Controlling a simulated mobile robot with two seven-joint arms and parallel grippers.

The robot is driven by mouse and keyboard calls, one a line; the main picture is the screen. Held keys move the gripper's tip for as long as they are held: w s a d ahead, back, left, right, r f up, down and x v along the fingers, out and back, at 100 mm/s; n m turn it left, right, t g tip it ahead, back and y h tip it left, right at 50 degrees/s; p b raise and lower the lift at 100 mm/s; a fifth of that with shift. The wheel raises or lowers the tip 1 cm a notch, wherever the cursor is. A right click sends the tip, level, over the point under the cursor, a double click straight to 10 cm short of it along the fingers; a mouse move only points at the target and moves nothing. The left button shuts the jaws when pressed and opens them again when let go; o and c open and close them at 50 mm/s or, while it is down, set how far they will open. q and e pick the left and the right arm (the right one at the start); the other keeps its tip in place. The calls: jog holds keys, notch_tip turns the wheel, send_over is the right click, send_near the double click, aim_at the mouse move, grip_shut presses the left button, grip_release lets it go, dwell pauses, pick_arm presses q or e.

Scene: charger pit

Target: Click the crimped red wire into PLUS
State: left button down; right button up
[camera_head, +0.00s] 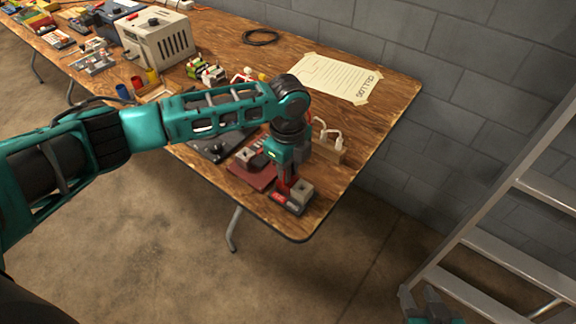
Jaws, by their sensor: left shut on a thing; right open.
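My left gripper (288,184) reaches down at the table's near right corner. It is shut on a small red thing, mostly hidden between the fingers; I cannot tell whether this is the crimped red wire. Right below is a small grey block with a red face (292,198), touching or nearly touching the fingertips. No PLUS marking is readable at this size. My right gripper (431,298) is open at the bottom edge, away from the table and partly cut off.
A wooden block with white wires (330,151) stands right of my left gripper. A dark red mat (252,176) and a dark flat device (210,150) lie to its left. A paper sheet (335,78) lies behind. A ladder (490,262) stands at the right. Other gear fills the table's far left.

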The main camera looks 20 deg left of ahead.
dwell(0.4)
dwell(0.3)
pick_arm(q)
jog(key=c, duration=1.7)
grip_release()
grip_shut()
jog(key=shift+f+p, duration=0.2)
jog(key=shift+p, duration=0.25)
jog(key=o, duration=0.7)
grip_release()
